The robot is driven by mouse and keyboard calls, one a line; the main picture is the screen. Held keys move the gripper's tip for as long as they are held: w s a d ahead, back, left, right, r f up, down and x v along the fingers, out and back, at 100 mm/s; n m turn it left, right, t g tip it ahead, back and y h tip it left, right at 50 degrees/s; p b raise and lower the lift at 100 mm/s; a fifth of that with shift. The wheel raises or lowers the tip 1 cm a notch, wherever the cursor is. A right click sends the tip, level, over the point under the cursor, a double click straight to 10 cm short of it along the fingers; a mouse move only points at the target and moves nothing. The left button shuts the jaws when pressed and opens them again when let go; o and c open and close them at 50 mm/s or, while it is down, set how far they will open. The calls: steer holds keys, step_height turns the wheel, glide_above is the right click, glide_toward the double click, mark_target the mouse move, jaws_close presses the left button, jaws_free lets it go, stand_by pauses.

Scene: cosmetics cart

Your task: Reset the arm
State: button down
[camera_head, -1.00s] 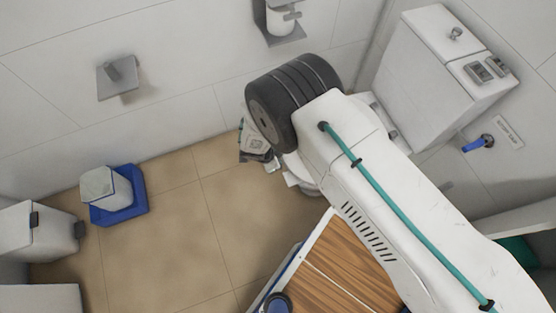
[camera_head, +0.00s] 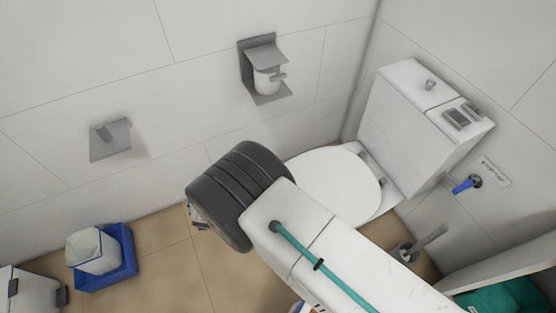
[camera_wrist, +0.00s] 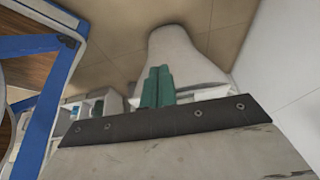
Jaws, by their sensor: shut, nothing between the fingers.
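My arm (camera_head: 330,245), white with a teal cable, reaches up and left from the lower right of the head view. Its dark ribbed wrist joint (camera_head: 238,192) hides nearly all of my gripper there. In the wrist view, the teal fingers of my gripper (camera_wrist: 157,72) are closed together with nothing between them. They point toward the white toilet base (camera_wrist: 185,55) and the tan floor.
The toilet (camera_head: 335,185) stands right behind my wrist, its tank (camera_head: 415,125) against the wall. A blue tray (camera_head: 118,262) with a white bin sits on the floor at left. A blue-framed wooden cart (camera_wrist: 40,125) is close at left in the wrist view. Tan floor (camera_head: 165,285) is clear between.

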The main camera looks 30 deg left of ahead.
steer(key=d+r+n+h, duration=0.3)
steer(key=d+n, duration=0.4)
steer(key=w+d+r+n+g, duration=0.2)
steer(key=w+d+r, duration=0.45)
steer(key=r, duration=0.65)
steer(key=w+d+r+n+g, duration=0.25)
steer(key=d+r, duration=0.65)
steer(key=r, duration=0.5)
steer(key=w+d+r+n+g, duration=0.1)
steer(key=w+d+r, duration=0.6)
steer(key=r, duration=0.6)
steer(key=s+d+r+m+t+y, duration=0.1)
steer(key=s+d+r, duration=0.3)
steer(key=d, duration=0.6)
steer(key=s+d+r+m+t+y, duration=0.1)
steer(key=s+d+r+m+y, duration=0.1)
steer(key=d+r, duration=0.6)
steer(key=s+d+r+m+t+y, duration=0.1)
steer(key=s+d+r, duration=0.5)
steer(key=d, duration=0.6)
steer(key=shift+s+r+m+y, duration=0.35)
steer(key=shift+r+m+y, duration=0.25)
steer(key=shift+m, duration=0.35)
